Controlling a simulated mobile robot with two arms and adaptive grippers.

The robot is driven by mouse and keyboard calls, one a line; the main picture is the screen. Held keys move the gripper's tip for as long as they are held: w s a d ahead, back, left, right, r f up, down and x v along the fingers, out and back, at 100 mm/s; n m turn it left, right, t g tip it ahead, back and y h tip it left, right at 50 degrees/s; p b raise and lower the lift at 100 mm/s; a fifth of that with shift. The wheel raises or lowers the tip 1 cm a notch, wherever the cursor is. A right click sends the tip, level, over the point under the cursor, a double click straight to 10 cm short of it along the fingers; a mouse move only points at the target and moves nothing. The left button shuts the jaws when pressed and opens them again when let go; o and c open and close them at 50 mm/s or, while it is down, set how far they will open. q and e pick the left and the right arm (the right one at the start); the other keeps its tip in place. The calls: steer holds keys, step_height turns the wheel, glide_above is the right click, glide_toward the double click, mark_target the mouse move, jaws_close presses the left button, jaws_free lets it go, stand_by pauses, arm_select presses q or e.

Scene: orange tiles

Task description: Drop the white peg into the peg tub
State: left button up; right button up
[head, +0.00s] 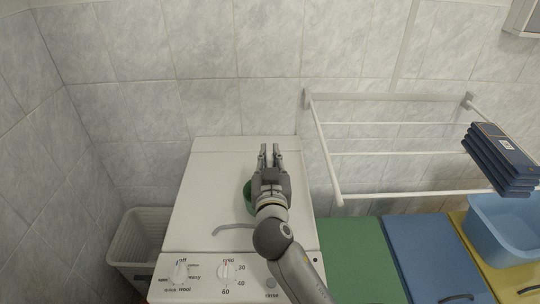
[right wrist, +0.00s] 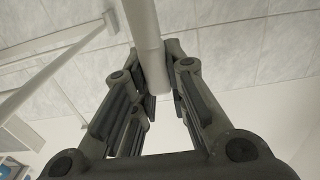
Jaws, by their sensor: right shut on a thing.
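My right gripper (head: 270,152) is over the white washing machine top, fingers pointing towards the back wall. In the right wrist view the gripper (right wrist: 160,98) is shut on the white peg (right wrist: 149,45), which runs between its fingers and out past the top of the picture. In the head view I cannot make out the peg. A round green thing (head: 248,197), perhaps the peg tub, is on the machine, partly hidden behind my right gripper; its inside does not show. My left gripper is not in view.
The washing machine (head: 200,210) has dials at its front. A white drying rack (head: 375,153) is on the wall to the right, with dark blue boxes (head: 500,158) near its right end. A blue basin (head: 505,225) is at right, a pale basket (head: 138,237) at left.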

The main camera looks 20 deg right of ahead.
steer(key=o, duration=0.8)
steer(key=shift+c, duration=0.2)
steer(key=shift+s+f, duration=0.1)
steer(key=shift+s, duration=0.05)
steer(key=v, duration=1.2)
